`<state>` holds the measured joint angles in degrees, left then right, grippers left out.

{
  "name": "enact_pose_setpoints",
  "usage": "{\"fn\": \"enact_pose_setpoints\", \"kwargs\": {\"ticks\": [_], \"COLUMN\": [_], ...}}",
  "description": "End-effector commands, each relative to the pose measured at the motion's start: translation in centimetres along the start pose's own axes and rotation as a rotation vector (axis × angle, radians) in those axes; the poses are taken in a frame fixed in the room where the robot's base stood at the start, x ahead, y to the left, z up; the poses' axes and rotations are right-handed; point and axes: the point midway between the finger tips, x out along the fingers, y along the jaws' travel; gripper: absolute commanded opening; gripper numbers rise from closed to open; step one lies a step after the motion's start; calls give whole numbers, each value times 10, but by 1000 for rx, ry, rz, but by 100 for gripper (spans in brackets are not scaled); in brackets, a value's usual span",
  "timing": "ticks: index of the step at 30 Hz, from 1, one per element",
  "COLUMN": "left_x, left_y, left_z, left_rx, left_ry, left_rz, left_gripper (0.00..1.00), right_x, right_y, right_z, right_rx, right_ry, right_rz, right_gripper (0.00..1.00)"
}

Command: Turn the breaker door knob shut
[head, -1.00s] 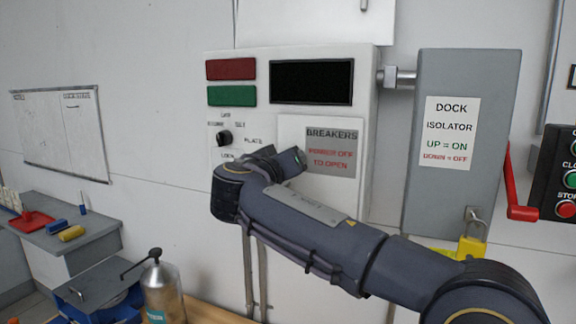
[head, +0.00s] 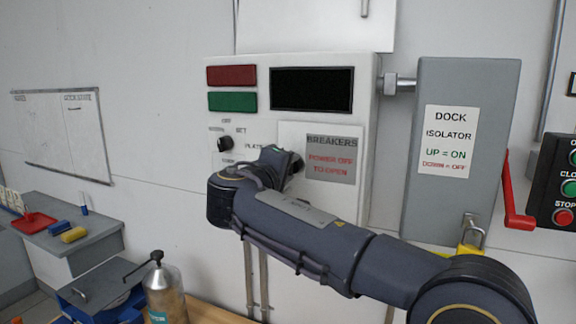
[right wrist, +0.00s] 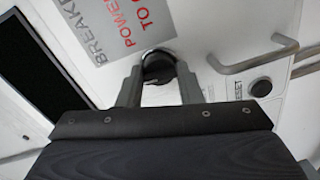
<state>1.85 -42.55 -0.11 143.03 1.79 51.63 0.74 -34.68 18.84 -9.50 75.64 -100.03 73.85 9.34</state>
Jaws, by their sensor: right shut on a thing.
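The breaker door (head: 292,135) is a pale panel on the white control box, with a grey label reading BREAKERS, POWER OFF TO OPEN. It looks flush with the box. Its dark round knob (head: 298,164) shows at the panel's left, below the label's edge, partly hidden by my right gripper (head: 292,163). In the right wrist view the knob (right wrist: 158,66) sits between the two fingers of my right gripper (right wrist: 160,88), which is shut on it. The knob's turn angle cannot be made out. My left gripper is not in view.
A black selector knob (head: 224,144) lies left of the door, below red and green lamps and a dark screen (head: 311,89). The grey dock isolator (head: 460,190) with its red lever (head: 512,200) stands to the right. A metal bottle (head: 164,292) stands below left.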

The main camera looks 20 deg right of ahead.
Motion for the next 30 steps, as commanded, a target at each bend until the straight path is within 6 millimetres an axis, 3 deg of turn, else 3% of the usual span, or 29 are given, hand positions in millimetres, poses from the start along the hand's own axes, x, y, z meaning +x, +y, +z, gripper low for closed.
{"fn": "enact_pose_setpoints", "kwargs": {"ticks": [22, 23, 27, 30], "left_x": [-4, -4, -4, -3], "left_y": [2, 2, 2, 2], "left_z": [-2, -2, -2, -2], "left_rx": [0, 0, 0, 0], "left_ry": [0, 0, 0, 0], "left_rz": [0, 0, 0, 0], "left_gripper": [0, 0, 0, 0], "right_x": [0, 0, 0, 0], "right_y": [3, 3, 2, 2], "right_z": [-1, -1, -1, -1], "right_rx": [-79, -79, -79, -80], "right_ry": [-1, 0, -1, -2], "right_rz": [7, 7, 6, 5], "right_gripper": [10, 36, 53, 53]}}
